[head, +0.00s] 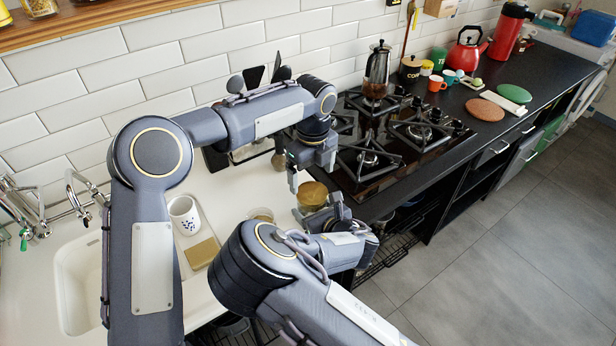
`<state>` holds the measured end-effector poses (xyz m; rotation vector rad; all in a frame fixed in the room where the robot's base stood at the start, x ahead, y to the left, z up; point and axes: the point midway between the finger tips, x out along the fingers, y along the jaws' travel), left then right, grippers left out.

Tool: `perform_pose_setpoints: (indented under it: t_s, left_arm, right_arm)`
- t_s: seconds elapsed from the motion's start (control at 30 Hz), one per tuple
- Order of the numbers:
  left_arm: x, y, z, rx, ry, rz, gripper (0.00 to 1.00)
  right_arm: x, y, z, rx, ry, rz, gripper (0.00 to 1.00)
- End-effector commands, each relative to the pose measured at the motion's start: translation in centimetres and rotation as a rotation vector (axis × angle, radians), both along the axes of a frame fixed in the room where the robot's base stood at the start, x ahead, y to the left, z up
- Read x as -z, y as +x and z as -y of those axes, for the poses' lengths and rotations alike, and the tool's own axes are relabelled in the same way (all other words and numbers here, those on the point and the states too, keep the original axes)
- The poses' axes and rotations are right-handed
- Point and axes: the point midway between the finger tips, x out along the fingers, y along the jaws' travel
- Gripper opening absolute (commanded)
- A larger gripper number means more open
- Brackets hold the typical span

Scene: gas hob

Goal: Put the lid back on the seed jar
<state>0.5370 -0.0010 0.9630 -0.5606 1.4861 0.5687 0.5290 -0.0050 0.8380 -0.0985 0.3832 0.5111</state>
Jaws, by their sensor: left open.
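A round golden-brown thing, apparently the seed jar (312,194) seen from above, stands on the white counter near the hob's left corner. My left gripper (311,178) points down over it, open, with its fingers apart. I cannot tell if they touch it. My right gripper (338,212) is close by on the near right side of the jar. Its fingertips are small and partly hidden by its own wrist, so its grip is unclear. A small round pale-rimmed thing (262,214) lies on the counter, partly hidden by my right arm; I cannot tell if it is the lid.
A patterned white mug (184,215) and a tan sponge (202,253) are by the sink (78,285). Cups, a red kettle (467,50) and round mats stand beyond the hob.

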Motion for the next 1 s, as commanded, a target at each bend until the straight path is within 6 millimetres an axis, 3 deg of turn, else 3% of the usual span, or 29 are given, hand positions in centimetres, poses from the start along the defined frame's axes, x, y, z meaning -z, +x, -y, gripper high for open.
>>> perform_pose_setpoints:
  t_s: [0.13,0.27,0.7,1.0]
  left_arm:
    - [-0.2,-0.1,0.0,-0.058,-0.002,0.002,0.82]
    - [-0.6,-0.2,0.0,-0.245,-0.004,0.004,0.82]
    - [-2.7,-0.8,-0.2,-1.325,-0.015,0.008,0.82]
    - [-3.6,-1.0,-0.4,-1.799,-0.02,0.01,0.82]
  right_arm:
    - [-0.1,-0.1,0.0,0.0,0.0,0.002,0.07]
    - [-0.1,-0.2,0.0,-0.001,-0.001,0.003,0.07]
    - [-0.2,-0.3,0.0,-0.001,0.0,0.004,0.07]
    - [-0.2,-0.4,0.0,-0.001,0.0,0.006,0.07]
